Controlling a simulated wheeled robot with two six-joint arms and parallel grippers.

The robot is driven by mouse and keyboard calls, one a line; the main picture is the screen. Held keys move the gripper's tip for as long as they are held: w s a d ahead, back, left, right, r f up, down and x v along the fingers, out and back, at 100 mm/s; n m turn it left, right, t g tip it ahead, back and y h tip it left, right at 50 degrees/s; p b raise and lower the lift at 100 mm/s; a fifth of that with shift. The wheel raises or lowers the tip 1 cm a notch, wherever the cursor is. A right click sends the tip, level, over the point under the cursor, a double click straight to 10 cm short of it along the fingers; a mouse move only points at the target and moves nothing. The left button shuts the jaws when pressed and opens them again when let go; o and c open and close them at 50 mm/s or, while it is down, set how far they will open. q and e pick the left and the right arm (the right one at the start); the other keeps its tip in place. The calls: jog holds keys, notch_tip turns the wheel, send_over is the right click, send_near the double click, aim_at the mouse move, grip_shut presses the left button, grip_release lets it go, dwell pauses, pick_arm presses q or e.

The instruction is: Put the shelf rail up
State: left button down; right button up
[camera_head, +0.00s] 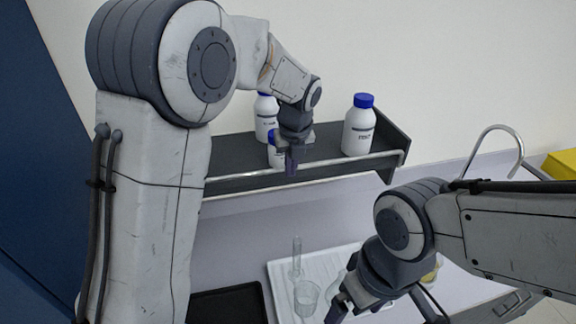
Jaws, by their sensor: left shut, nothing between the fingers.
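The shelf rail (348,162) is a pale thin bar along the front of the dark wall shelf (392,142). Its right end bends at the shelf's front right corner. It runs above a second pale line along the shelf's lower front edge and stands in front of the bottles' lower parts. My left gripper (291,168) points down at the middle of the rail, fingers shut and empty. Whether it touches the rail I cannot tell. My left arm hides the rail's left end. My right gripper (384,312) is low at the bottom, its fingers apart.
Blue-capped white bottles stand on the shelf: one at the right (359,128), one at the back left (265,118), and a smaller one (274,152) beside my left gripper. Below are a white tray (283,270) with glassware (306,297), a black tray (228,304) and a curved tap (503,130).

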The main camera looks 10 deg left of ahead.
pick_arm(q)
jog(key=shift+w+a+r+t, duration=0.15)
jog(key=shift+w+a+r, duration=0.1)
jog(key=shift+w, duration=0.2)
jog(key=shift+w+a+r+t, duration=0.1)
jog(key=shift+w+a+t, duration=0.1)
jog(key=shift+w, duration=0.2)
pick_arm(e)
jog(key=shift+a+r, duration=0.15)
jog(key=shift+r, duration=0.1)
pick_arm(q)
jog(key=s+d, duration=0.2)
jog(key=s, duration=0.2)
jog(key=w+a+r+b, duration=0.2)
jog(key=w+r, duration=0.3)
jog(key=r, duration=0.1)
jog(key=shift+w+a+r+g+b, duration=0.2)
jog(key=shift+w+a+g+b, duration=0.15)
jog(key=shift+w+a+g, duration=0.1)
pick_arm(e)
jog(key=f, duration=0.2)
jog(key=s+f, duration=0.1)
jog(key=shift+a+f, duration=0.15)
jog(key=shift+a, duration=0.15)
pick_arm(q)
jog(key=shift+s, duration=0.1)
